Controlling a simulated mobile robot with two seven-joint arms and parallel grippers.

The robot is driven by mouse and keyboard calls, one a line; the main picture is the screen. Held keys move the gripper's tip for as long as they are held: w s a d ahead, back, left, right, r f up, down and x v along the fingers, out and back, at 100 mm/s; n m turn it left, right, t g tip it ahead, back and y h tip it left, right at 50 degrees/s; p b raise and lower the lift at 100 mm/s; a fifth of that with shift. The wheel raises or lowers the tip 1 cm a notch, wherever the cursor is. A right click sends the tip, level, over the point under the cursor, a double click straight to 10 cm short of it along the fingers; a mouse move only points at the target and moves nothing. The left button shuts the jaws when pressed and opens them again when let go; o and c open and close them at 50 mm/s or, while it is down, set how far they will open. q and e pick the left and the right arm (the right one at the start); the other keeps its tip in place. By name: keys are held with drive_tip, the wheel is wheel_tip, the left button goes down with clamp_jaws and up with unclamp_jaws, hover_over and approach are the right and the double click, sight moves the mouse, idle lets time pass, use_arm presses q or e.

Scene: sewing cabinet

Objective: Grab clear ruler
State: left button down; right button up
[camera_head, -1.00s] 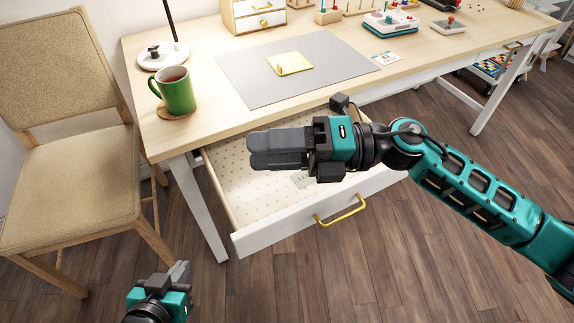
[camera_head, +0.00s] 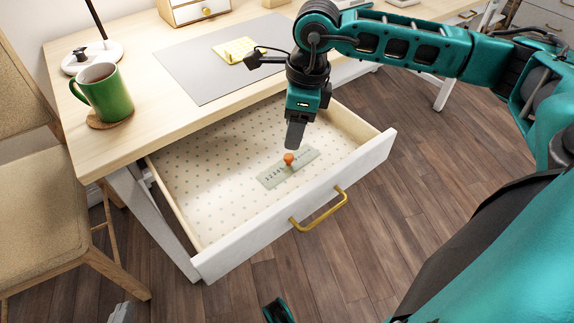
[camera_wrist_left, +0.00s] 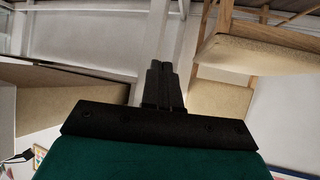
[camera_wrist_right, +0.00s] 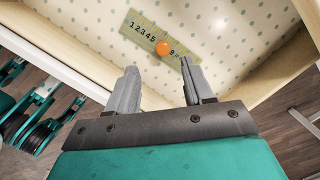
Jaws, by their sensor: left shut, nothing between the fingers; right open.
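The clear ruler (camera_head: 280,172) lies flat in the open drawer, a greenish see-through strip with dark numbers and an orange knob (camera_head: 289,158) on top. It also shows in the right wrist view (camera_wrist_right: 142,29), beyond the fingertips. My right gripper (camera_head: 294,146) points down over the drawer, just above and behind the knob in the head view. In the right wrist view its fingers (camera_wrist_right: 158,68) are apart with nothing between them. My left gripper (camera_wrist_left: 158,66) is shut and empty, low beside the desk. Only a small part of it shows at the bottom of the head view.
The drawer's white front (camera_head: 230,252) carries a yellow handle (camera_head: 318,212). The rest of the dotted drawer floor is bare. A green mug (camera_head: 108,93), a lamp base (camera_head: 95,57) and a grey mat (camera_head: 195,72) are on the desk. A chair (camera_head: 40,215) stands at left.

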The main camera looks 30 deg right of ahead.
sight(290, 156)
drive_tip(key=f, duration=0.2)
drive_tip(key=f+b, duration=0.1)
drive_tip(key=f, duration=0.2)
drive_tip(key=f+b, duration=0.1)
drive_tip(key=f, duration=0.1)
drive_tip(key=shift+w+a+f, duration=0.1)
drive_tip(key=shift+w+f, duration=0.2)
drive_tip(key=shift+w, duration=0.05)
drive_tip(key=shift+r, duration=0.1)
clamp_jaws()
